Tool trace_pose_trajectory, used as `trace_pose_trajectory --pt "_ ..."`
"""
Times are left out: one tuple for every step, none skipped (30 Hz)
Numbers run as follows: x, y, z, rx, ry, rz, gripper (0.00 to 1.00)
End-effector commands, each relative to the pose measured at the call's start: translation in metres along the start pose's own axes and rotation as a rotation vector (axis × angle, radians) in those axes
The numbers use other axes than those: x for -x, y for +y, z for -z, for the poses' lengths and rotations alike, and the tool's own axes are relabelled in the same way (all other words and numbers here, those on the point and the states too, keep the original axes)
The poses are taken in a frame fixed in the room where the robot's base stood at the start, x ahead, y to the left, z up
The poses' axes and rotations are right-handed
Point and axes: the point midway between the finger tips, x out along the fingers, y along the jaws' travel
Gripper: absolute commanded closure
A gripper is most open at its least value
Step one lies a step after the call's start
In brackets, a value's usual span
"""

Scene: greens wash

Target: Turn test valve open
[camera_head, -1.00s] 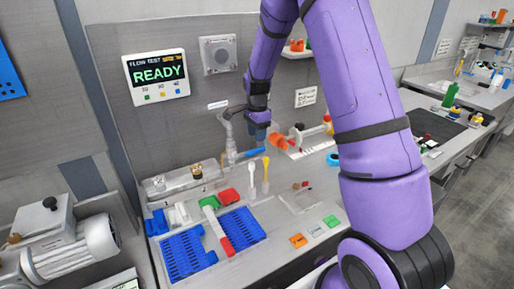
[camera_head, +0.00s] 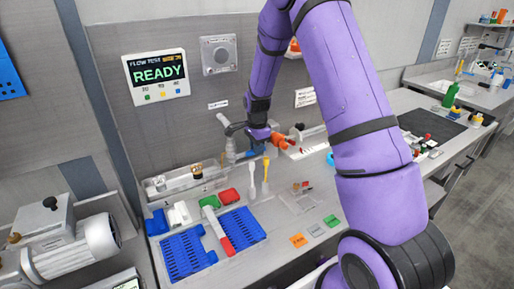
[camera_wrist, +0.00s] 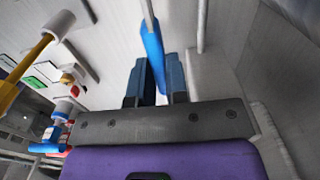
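The test valve is a grey upright pipe fitting (camera_head: 230,148) at the back of the bench, with a bright blue lever (camera_wrist: 151,45). In the head view my gripper (camera_head: 259,147) points down at the lever and hides most of it. In the wrist view my two dark blue fingers (camera_wrist: 161,82) are apart, with the lever running into the gap between them, nearer the left finger. I cannot tell whether a finger touches it.
A screen (camera_head: 156,75) on the back wall reads READY. An orange fitting (camera_head: 280,141) is close to my gripper's right.

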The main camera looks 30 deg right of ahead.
Motion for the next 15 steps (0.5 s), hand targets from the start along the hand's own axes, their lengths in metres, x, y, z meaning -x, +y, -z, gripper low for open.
trace_pose_trajectory --pt "0.0002 -0.0001 0.0000 0.000 0.000 0.000 1.00" --pt "0.0002 -0.0001 0.0000 0.000 0.000 0.000 1.00" --pt "0.0002 -0.0001 0.0000 0.000 0.000 0.000 1.00" --pt "0.0002 -0.0001 -0.0001 0.000 0.000 0.000 1.00" --pt "0.0003 -0.0001 -0.0003 0.000 0.002 0.000 1.00" --pt "0.0005 -0.0001 -0.0006 0.001 0.005 0.000 1.00" --pt "0.0007 -0.0001 -0.0009 0.002 0.009 -0.001 1.00" --pt "0.0010 0.0000 -0.0009 0.001 0.015 -0.001 1.00" --pt "0.0015 0.0001 -0.0012 0.002 0.025 -0.002 1.00" --pt "0.0020 0.0000 -0.0022 0.004 0.034 -0.002 1.00" --pt "0.0026 0.0002 -0.0023 0.003 0.044 -0.003 1.00" --pt "0.0035 0.0002 -0.0031 0.004 0.058 -0.003 1.00" --pt "0.0043 0.0004 -0.0031 0.004 0.069 -0.004 1.00" --pt "0.0051 0.0004 -0.0035 0.005 0.080 -0.004 1.00" --pt "0.0061 0.0006 -0.0036 0.004 0.094 -0.004 1.00"
